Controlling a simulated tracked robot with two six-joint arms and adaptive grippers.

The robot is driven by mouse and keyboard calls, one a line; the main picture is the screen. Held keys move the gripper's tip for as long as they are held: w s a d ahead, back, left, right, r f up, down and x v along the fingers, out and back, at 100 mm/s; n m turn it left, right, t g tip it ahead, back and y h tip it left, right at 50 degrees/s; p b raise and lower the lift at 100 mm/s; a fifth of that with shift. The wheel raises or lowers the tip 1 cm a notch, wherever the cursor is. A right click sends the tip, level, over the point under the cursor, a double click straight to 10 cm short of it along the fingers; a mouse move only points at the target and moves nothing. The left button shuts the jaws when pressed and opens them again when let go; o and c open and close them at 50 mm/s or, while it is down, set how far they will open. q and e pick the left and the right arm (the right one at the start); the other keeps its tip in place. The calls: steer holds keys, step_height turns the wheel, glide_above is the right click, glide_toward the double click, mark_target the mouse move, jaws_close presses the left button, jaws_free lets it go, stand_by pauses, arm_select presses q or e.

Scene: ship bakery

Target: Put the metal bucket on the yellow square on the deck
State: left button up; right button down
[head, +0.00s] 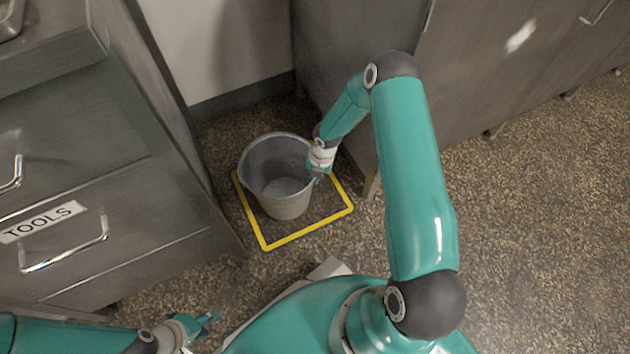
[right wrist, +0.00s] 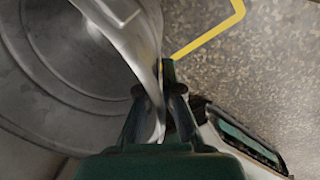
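The grey metal bucket (head: 284,205) stands upright, or very nearly so, inside the yellow square outline (head: 301,233) on the deck. I cannot tell for sure whether its base touches the deck. My right gripper (head: 319,173) is at the bucket's right rim. In the right wrist view the bucket (right wrist: 60,75) fills the left side, and the right gripper's fingers (right wrist: 157,95) are closed on its rim, one inside and one outside. A corner of the yellow outline (right wrist: 205,38) shows beyond. My left gripper (head: 209,322) is low at the left, empty, with its fingers apart.
A metal drawer cabinet (head: 120,215) labelled TOOLS stands left of the square. Another metal cabinet (head: 340,45) stands behind and to the right. A pale wall (head: 222,50) closes the back. The speckled deck (head: 540,220) is clear at the right.

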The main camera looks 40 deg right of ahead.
steer(key=shift+f, duration=0.8)
steer(key=c, duration=1.3)
jaws_free()
